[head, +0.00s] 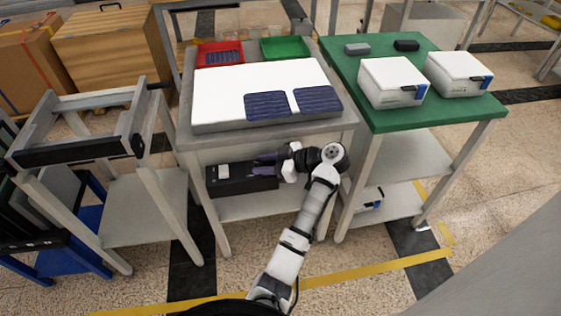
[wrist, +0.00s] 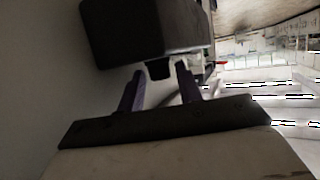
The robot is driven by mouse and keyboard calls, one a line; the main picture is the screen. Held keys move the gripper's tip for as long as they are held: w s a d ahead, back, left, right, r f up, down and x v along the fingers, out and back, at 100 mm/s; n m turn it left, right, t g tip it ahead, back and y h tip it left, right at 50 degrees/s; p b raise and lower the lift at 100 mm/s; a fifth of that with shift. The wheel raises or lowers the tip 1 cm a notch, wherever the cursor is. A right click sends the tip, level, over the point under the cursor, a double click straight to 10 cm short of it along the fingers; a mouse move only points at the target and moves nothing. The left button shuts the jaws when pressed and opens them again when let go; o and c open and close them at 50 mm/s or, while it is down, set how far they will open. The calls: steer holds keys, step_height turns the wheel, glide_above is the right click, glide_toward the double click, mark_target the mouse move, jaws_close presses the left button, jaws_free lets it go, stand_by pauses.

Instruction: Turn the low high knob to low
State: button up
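A black box (head: 226,186) with a white part (head: 223,170) is mounted under the front edge of the middle workbench in the head view. In the wrist view the dark box (wrist: 150,30) fills the upper middle, and a small black piece (wrist: 160,70), perhaps the knob, sticks out below it. No low or high marking can be read. My gripper (head: 263,164) is at the right part of the box. In the wrist view the two purple fingers of my gripper (wrist: 160,74) stand apart, one on each side of the small piece. I cannot tell whether they touch it.
The workbench (head: 188,130) above carries a white board (head: 230,85) with two blue panels. A red tray (head: 213,47) and a green tray (head: 283,42) stand behind. A green table (head: 440,115) is at right, a grey frame stand (head: 100,110) at left.

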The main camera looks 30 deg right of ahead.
steer(key=p+v, duration=0.2)
steer(key=v, duration=1.1)
steer(key=shift+d, duration=0.1)
steer(key=shift+o, duration=0.4)
